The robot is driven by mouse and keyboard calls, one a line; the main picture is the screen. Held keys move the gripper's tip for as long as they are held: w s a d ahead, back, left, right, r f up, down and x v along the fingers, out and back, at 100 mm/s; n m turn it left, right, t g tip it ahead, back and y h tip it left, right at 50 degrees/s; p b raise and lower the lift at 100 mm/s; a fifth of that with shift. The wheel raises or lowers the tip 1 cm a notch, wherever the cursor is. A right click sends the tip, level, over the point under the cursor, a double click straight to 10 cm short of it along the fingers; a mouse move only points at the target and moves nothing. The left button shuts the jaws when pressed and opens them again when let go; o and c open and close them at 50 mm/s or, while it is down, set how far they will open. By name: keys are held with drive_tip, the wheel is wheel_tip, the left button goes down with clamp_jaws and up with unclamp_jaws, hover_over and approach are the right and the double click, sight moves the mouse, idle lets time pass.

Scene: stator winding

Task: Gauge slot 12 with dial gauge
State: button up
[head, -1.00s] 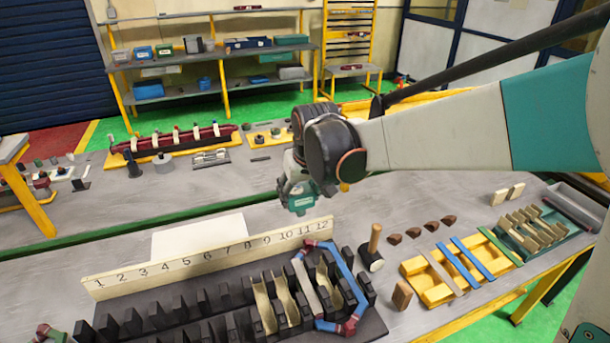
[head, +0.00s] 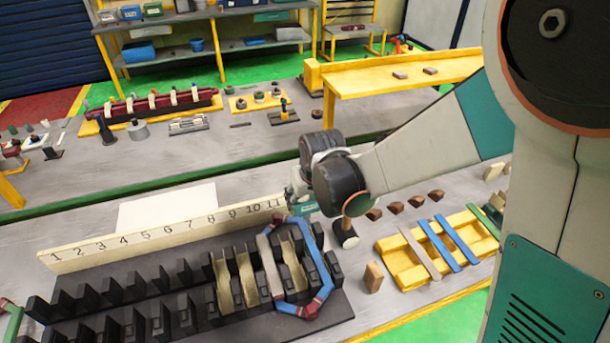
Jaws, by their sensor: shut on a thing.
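The black stator slot block (head: 120,285) lies on the near bench, with two rows of dark teeth. Behind it stands a pale board (head: 165,236) with slot numbers; 1 to 11 show, and the 12 end is hidden behind my gripper. My gripper (head: 298,212) is low over that right end, close to the far side of the coil. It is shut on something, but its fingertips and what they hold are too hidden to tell. A blue, grey and red coil (head: 318,262) sits around the right-hand teeth. I cannot make out a dial gauge.
Tan liners (head: 247,275) sit in several right-hand slots. A mallet (head: 345,236), a wooden block (head: 373,277), brown wedges (head: 395,207) and a yellow tray (head: 405,264) with strips lie to the right. A white sheet (head: 165,207) lies behind the board.

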drive_tip(key=shift+d+f, duration=0.3)
drive_tip(key=shift+f, duration=0.2)
drive_tip(key=shift+f, duration=0.15)
drive_tip(key=shift+f+b, duration=3.4)
drive_tip(key=shift+f, duration=0.85)
drive_tip(key=o, duration=1.1)
drive_tip(key=shift+o, duration=0.2)
drive_tip(key=shift+r, duration=0.1)
